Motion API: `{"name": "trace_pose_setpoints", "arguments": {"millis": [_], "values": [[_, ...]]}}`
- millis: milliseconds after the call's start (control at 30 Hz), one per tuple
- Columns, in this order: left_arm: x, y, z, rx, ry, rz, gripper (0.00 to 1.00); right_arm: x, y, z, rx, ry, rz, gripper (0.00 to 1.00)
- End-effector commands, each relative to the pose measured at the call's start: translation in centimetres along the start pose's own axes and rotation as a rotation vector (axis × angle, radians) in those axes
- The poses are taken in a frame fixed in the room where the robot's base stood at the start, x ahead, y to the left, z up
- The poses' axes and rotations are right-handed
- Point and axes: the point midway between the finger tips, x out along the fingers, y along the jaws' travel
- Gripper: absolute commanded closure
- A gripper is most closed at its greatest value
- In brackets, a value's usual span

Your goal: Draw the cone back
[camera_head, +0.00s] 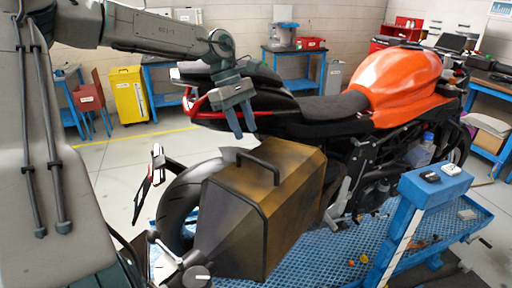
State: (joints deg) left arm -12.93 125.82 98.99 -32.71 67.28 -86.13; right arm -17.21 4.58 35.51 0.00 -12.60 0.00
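A large brown-and-black angular hood, which I take to be the cone (290,205), stands beside the motorcycle's rear wheel and narrows toward the lower left. A black bar handle (262,168) arches over its top face. My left gripper (246,135) comes down from above, its two blue fingers pointing down with a gap between them. My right gripper is not in view.
An orange-and-black motorcycle (405,75) stands behind the cone, its rear wheel (180,205) partly hidden. A blue perforated platform (335,255) lies below. A blue post (437,187) with small devices stands at right. A yellow cabinet (128,95) is farther back.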

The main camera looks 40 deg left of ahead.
Motion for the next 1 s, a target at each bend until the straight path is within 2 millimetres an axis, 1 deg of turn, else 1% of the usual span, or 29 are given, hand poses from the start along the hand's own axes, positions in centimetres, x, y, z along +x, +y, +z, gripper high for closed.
{"name": "trace_pose_setpoints", "arguments": {"millis": [33,200,300,400,600,833,867,900,967,1000], "values": [[0.9,-0.1,0.1,-0.002,-0.001,-0.006,0.64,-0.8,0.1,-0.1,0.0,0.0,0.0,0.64],[4.2,-0.1,0.1,-0.002,0.0,-0.007,0.64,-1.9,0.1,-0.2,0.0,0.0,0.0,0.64],[5.6,-0.1,0.0,-0.002,0.0,-0.005,0.64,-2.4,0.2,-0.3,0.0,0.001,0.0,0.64],[6.6,0.0,0.0,-0.001,0.0,-0.004,0.64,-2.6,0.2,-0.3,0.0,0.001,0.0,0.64],[7.6,0.0,0.0,-0.001,0.0,-0.001,0.64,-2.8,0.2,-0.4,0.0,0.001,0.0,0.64],[7.7,0.0,0.0,-0.001,0.0,0.001,0.64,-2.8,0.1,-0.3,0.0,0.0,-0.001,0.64],[7.7,0.0,0.0,-0.001,0.0,0.0,0.66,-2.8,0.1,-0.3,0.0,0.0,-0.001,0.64],[7.7,0.0,0.0,-0.001,0.0,0.0,0.74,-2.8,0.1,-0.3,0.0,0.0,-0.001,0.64],[7.6,0.0,0.0,-0.001,0.0,0.0,0.85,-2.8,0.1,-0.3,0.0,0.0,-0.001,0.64],[7.6,0.0,0.0,-0.001,0.0,0.0,0.93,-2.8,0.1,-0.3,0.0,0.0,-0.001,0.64]]}}
